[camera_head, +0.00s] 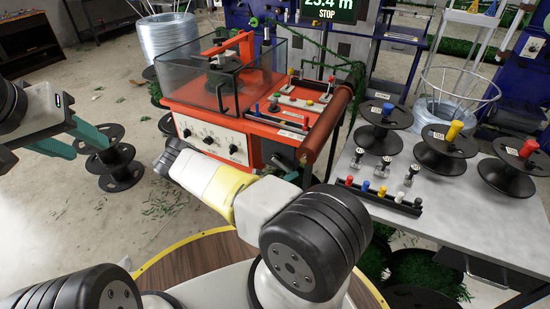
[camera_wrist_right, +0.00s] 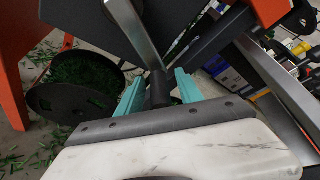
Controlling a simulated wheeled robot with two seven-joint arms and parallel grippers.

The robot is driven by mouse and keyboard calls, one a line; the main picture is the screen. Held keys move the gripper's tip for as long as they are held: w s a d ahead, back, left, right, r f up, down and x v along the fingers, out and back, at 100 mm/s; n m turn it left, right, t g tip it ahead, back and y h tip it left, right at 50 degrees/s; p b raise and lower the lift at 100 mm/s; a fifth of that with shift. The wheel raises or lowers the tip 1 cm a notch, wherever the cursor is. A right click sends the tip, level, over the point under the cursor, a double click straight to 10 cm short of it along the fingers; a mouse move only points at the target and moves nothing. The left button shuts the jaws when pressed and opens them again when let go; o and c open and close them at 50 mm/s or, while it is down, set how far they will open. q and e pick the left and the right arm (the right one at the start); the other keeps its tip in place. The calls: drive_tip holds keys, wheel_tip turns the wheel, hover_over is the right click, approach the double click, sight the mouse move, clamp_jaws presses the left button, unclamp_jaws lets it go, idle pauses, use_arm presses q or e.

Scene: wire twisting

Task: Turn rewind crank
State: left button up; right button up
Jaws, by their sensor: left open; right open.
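The red-orange winding machine (camera_head: 215,138) stands in the middle of the head view, with a clear cover over its spool. In the right wrist view a metal crank arm (camera_wrist_right: 136,30) comes down from the top to a dark crank handle (camera_wrist_right: 160,92). My right gripper (camera_wrist_right: 158,78) is open, with one teal finger on each side of the handle; I cannot tell whether either finger touches it. My left gripper (camera_head: 88,148) is open and empty at the left, away from the machine.
Black spools (camera_head: 120,165) stand on the floor at the left. A grey table (camera_head: 450,225) at the right bears spools with blue, yellow and red knobs and a rack of coloured pieces (camera_head: 378,197). A display reading STOP (camera_head: 328,10) is at the back. Green clippings litter the floor.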

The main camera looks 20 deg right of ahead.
drive_tip(key=shift+w+d+f, duration=0.15)
drive_tip(key=shift+w+d, duration=0.15)
drive_tip(key=shift+d, duration=0.35)
clamp_jaws()
idle(1.0)
